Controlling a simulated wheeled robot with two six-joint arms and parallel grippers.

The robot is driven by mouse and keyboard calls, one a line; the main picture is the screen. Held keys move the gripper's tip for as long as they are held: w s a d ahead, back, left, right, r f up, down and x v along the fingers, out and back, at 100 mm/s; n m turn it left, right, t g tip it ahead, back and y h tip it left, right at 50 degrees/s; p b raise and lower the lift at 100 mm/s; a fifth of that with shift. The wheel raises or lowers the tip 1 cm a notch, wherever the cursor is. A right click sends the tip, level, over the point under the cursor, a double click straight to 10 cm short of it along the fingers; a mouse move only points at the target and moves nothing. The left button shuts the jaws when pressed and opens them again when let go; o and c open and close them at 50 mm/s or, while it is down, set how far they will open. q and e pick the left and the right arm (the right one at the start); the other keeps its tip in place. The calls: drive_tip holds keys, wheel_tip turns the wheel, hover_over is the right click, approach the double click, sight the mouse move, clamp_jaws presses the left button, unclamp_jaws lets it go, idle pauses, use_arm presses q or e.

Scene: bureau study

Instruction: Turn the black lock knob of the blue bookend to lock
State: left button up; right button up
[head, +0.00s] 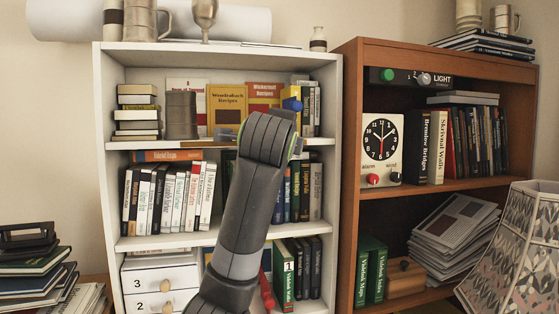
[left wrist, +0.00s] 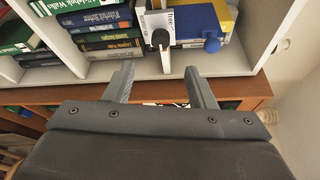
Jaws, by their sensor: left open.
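The blue bookend (head: 291,92) with its yellow part stands on the white bookcase's upper shelf, partly hidden by my left arm in the head view. In the left wrist view the bookend (left wrist: 190,30) shows a white plate lettered "Free", a black lock knob (left wrist: 160,38) and a round blue knob (left wrist: 212,44). My left gripper (left wrist: 160,86) is open and empty. Its fingers are spread on either side of the black knob's line, short of it and apart from it. My right gripper is not in view.
The white bookcase (head: 106,150) holds several books and a grey canister (head: 181,114). A brown bookcase (head: 349,150) at right holds a clock (head: 380,138) and a panel with green and grey knobs (head: 415,77). A patterned lampshade (head: 518,245) stands at front right.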

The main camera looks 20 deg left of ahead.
use_arm(q)
drive_tip(key=b+v, duration=0.1)
drive_tip(key=v, duration=0.4)
drive_tip(key=shift+s+b, duration=0.2)
drive_tip(key=shift+b, duration=0.2)
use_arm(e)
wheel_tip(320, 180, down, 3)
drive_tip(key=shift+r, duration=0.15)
